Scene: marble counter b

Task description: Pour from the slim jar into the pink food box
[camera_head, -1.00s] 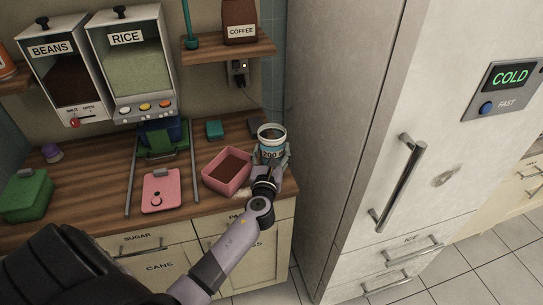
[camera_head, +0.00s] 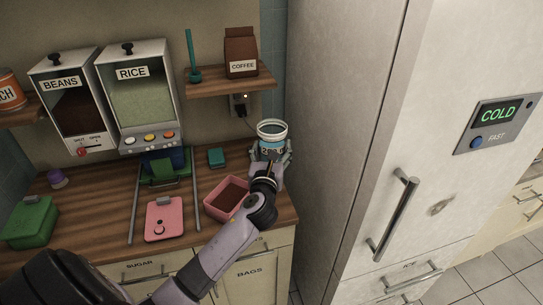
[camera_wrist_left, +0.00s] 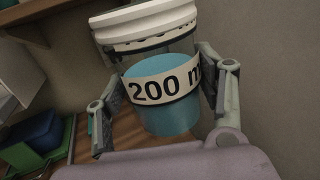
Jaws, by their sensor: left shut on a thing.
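The slim jar (camera_head: 271,141) is a clear cup-like container with a white rim, a "200 m…" label and blue colouring in its lower part. My left gripper (camera_head: 270,158) is shut on its sides and holds it roughly upright. The jar also fills the middle of the left wrist view (camera_wrist_left: 160,90), between the two fingers (camera_wrist_left: 165,100). The pink food box (camera_head: 211,210) stands open on the counter, left of and nearer than the jar, with dark brown content inside. My right gripper is not in view.
A pink lid (camera_head: 165,218) lies on the counter left of the box. BEANS (camera_head: 70,100) and RICE (camera_head: 143,95) dispensers stand at the back. The fridge (camera_head: 340,150) rises close on the right.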

